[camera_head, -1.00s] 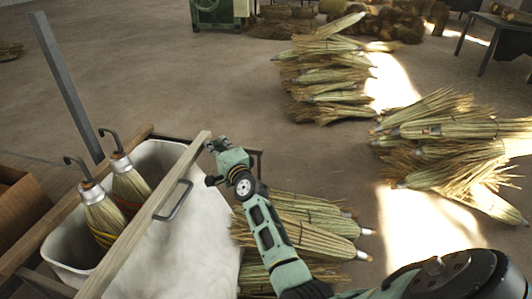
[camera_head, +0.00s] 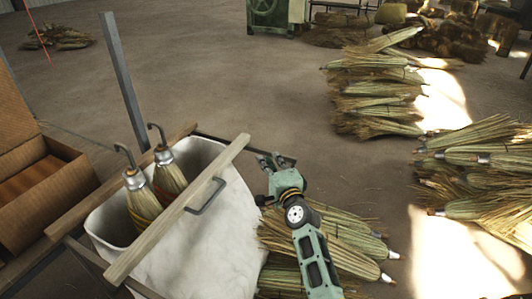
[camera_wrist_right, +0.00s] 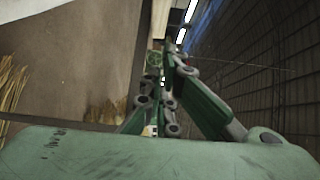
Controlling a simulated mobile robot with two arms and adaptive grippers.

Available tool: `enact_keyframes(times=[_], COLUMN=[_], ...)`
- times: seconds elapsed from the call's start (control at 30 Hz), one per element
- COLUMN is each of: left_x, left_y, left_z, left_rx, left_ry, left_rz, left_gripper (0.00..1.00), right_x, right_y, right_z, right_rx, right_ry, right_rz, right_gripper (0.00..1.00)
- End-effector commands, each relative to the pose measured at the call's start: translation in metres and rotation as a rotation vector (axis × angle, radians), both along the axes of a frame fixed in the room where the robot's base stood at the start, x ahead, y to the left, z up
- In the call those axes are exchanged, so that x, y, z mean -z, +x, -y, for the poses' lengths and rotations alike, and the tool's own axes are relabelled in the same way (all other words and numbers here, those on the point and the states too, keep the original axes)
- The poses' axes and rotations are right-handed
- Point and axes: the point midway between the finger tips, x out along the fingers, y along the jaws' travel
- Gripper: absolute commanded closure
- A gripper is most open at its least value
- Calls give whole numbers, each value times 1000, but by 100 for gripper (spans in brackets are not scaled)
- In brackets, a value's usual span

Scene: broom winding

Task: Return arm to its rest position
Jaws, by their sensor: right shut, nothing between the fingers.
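My right arm comes in from the bottom of the head view. Its green gripper (camera_head: 268,168) is raised beside the right rim of the white bin (camera_head: 215,245) and holds nothing. In the right wrist view its green fingers (camera_wrist_right: 158,95) show close together. Two small brooms, a left one (camera_head: 143,205) and a right one (camera_head: 169,175), stand with hooked metal handles up in the bin, behind its wooden bar. My left gripper is not in view.
A pile of straw brooms (camera_head: 345,240) lies right of the bin, beneath my right arm. More broom piles lie at centre (camera_head: 375,100) and right (camera_head: 480,165). Open floor lies behind the bin.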

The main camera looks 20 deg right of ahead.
Motion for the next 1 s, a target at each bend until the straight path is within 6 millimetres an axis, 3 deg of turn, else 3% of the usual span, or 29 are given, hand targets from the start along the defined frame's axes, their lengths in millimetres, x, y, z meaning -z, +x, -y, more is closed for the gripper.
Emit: enact_keyframes(times=[0.2, 0.53, 0.63, 0.77, 0.9, 1.0], left_x=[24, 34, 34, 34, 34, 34], left_y=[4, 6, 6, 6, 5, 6], left_z=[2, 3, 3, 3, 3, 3], left_rx=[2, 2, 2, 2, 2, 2], left_ry=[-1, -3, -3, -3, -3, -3], left_rz=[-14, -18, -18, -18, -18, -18], left_gripper=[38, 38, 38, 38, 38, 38], right_x=[0, 0, 11, 50, 115, 153], right_y=[-34, -47, -54, -86, -156, -214], right_z=[-2, -4, -15, -52, -96, -112], right_rx=[1, -2, -41, -190, -438, -610], right_ry=[-2, -5, -66, -302, -660, -884], right_rz=[-1, -2, -41, -188, -414, -560], right_gripper=[100, 100, 100, 100, 100, 100])
